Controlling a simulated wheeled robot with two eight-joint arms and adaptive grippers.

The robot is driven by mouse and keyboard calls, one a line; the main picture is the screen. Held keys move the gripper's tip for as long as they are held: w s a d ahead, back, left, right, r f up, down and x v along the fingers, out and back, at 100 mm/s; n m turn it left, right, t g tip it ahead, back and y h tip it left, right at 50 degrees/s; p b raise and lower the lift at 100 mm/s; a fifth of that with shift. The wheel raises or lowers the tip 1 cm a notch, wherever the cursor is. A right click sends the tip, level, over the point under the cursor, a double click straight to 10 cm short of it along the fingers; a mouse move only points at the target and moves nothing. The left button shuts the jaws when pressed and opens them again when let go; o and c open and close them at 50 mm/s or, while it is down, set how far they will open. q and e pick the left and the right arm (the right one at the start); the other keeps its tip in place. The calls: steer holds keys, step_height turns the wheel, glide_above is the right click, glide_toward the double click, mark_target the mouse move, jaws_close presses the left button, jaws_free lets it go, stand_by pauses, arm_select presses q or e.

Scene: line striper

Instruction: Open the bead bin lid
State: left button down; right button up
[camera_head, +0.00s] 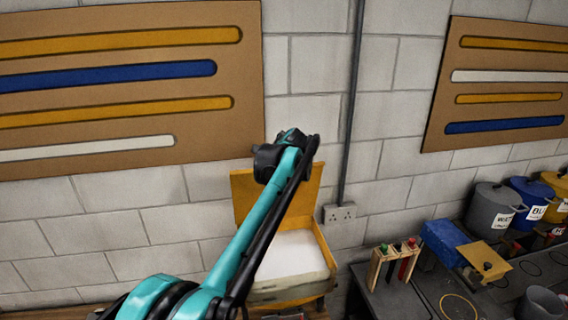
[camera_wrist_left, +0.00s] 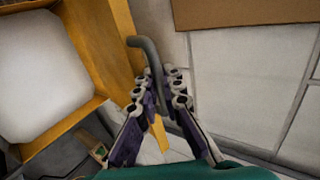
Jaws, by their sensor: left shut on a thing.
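The bead bin (camera_head: 278,296) is a yellow box against the block wall, with white contents (camera_head: 292,255) showing inside. Its yellow lid (camera_head: 243,193) stands raised at the back, and my arm covers part of it. In the left wrist view, the lid (camera_wrist_left: 118,50) is seen close beside the white contents (camera_wrist_left: 45,75). My left gripper (camera_wrist_left: 162,90) is shut on a grey bent handle (camera_wrist_left: 146,46) beside the lid's edge. In the head view my left arm reaches across the bin, and its fingers are hidden there. My right gripper is not in view.
A grey conduit (camera_head: 350,120) and a socket (camera_head: 339,213) are on the wall right of the bin. Striped boards (camera_head: 190,130) hang above. A dark bench (camera_head: 400,295) at right carries a wooden rack (camera_head: 393,262), a blue box (camera_head: 443,242) and several pots.

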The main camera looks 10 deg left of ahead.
arm_select(q)
steer(key=shift+w, duration=0.2)
steer(key=c, duration=1.6)
jaws_free()
steer(key=shift+v, duration=5.95)
